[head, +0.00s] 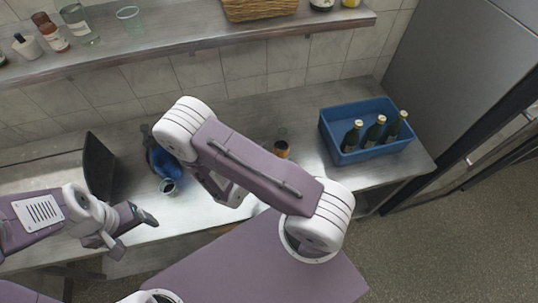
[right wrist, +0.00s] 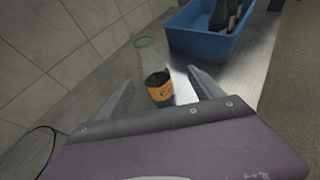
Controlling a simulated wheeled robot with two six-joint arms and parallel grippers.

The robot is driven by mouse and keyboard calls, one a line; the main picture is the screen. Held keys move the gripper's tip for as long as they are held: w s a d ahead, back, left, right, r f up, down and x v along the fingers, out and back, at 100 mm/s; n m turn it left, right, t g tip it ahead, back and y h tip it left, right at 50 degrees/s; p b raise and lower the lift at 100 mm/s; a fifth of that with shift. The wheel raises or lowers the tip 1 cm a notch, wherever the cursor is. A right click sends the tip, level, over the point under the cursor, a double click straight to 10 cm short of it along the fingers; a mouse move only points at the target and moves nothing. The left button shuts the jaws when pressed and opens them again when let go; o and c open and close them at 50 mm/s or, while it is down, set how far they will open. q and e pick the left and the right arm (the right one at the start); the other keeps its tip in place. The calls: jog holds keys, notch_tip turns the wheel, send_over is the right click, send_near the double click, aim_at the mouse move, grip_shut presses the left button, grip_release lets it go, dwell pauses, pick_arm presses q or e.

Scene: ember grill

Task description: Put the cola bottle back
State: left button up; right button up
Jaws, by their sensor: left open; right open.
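The bottle (head: 282,150) with a clear neck, an orange label and dark contents stands upright on the metal counter, left of the blue crate (head: 340,158). I take it to be the cola bottle. In the right wrist view the bottle (right wrist: 158,86) shows between and beyond the fingers of my right gripper (right wrist: 162,77), which is open and empty. My left gripper (head: 133,236) is open and empty over the counter's front edge at the left. Three dark green bottles (head: 374,132) stand in the crate.
A small cup (head: 168,187) and a blue object (head: 163,163), partly hidden by my arm, are on the counter left of centre. A dark upright panel (head: 99,168) stands further left. A shelf (head: 200,38) with jars and a basket (head: 262,9) runs above.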

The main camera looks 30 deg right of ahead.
jog(key=s+r+m+g+y, duration=0.45)
jog(key=s+m+g, duration=0.45)
jog(key=s+m, duration=0.3)
jog(key=w+a+r+m+t+y, duration=0.4)
jog(key=w+a+r+m+y, duration=0.1)
jog(key=a+m, duration=0.4)
jog(key=w+m+y, duration=0.1)
jog(key=m+y, duration=0.1)
jog(key=shift+a+t+y, duration=0.3)
jog(key=shift+a+y, duration=0.05)
